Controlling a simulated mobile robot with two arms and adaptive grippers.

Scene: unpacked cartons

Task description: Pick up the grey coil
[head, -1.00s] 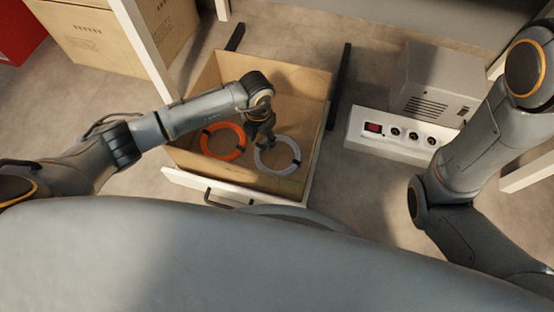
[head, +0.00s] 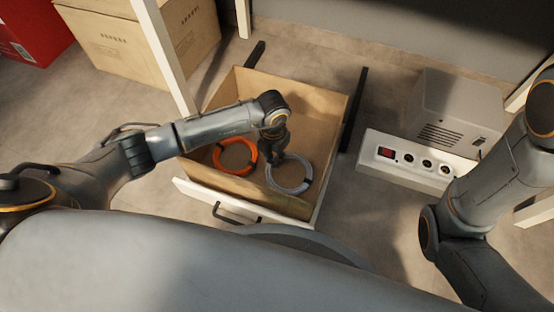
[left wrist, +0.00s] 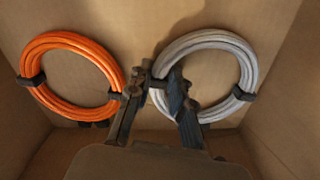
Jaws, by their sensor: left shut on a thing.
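The grey coil (head: 290,190) lies in the open drawer, to the right of an orange coil. It also shows at the upper right in the left wrist view (left wrist: 249,65), with a dark tie on its right side. My left gripper (head: 276,158) reaches down into the drawer at the coil's upper left. In the left wrist view its fingers (left wrist: 161,84) are closed on the coil's left side, hiding a short piece of it. I cannot tell that the coil is lifted off the drawer floor. My right arm is at the right, its gripper out of view.
The orange coil (head: 219,163) lies close on the left. The wooden drawer's walls (head: 334,150) surround both coils, with a handle (head: 222,213) on its front. A grey box (head: 452,108) and a white socket panel (head: 378,168) stand at the right. Cartons (head: 125,45) stand behind left.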

